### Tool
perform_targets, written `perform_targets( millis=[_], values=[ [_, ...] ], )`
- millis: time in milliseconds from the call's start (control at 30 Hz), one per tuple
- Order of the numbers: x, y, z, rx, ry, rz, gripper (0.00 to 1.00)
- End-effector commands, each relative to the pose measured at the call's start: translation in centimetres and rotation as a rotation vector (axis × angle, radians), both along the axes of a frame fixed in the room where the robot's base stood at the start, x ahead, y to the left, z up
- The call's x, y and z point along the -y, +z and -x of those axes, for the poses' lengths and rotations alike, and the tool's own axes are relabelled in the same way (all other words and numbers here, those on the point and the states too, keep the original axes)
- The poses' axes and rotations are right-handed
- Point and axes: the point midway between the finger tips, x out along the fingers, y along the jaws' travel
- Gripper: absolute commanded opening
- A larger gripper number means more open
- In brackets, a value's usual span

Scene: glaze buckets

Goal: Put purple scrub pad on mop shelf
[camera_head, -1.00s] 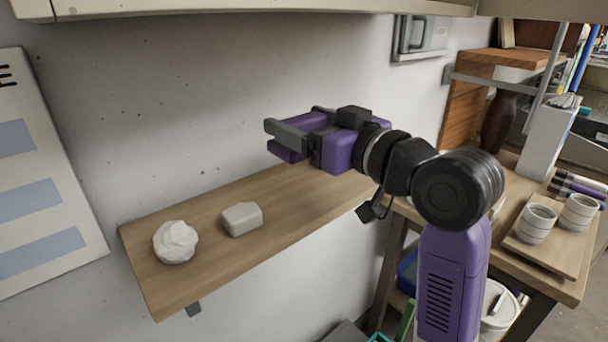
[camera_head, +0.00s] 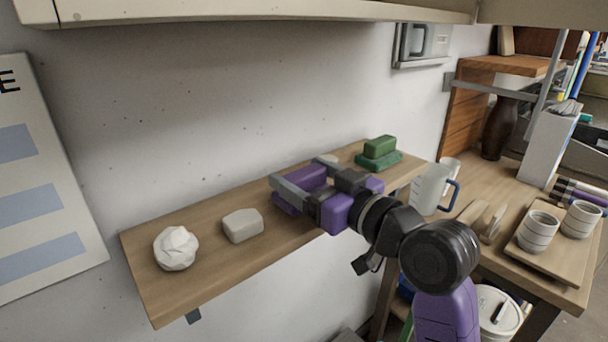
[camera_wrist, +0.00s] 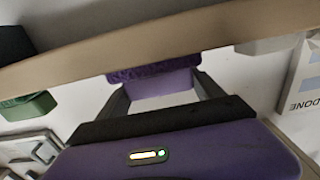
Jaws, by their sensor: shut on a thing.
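The purple scrub pad (camera_head: 308,176) is between the grey fingers of my gripper (camera_head: 292,190), which is shut on it. The pad is held level at the middle of the wooden wall shelf (camera_head: 215,203), low over the board. I cannot tell whether it touches the board. In the wrist view the pad (camera_wrist: 152,76) shows between the fingertips, with the shelf edge (camera_wrist: 75,65) across the picture. The fingers hide part of the pad. No label shows whether this is the mop shelf.
A pale block (camera_head: 243,225) and a crumpled white ball (camera_head: 176,248) lie left of the pad. A green stacked pad (camera_head: 379,153) is at the shelf's right end. A white pitcher (camera_head: 428,188) stands on the table beyond. A cabinet (camera_head: 250,12) overhangs the shelf.

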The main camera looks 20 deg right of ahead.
Motion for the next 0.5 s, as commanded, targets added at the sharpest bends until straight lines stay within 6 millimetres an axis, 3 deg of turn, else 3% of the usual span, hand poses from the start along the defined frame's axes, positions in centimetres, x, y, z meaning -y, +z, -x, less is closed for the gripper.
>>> perform_targets(
  millis=[33, 67, 167, 500],
  values=[
    [0.00, -0.28, 0.00, 0.000, 0.000, 0.000, 0.35],
    [0.00, -0.29, 0.00, 0.000, 0.000, 0.000, 0.79],
    [0.00, -0.19, 0.00, 0.000, 0.000, 0.000, 0.98],
    [0.00, -0.01, 0.00, 0.000, 0.000, 0.000, 0.99]
  ],
)
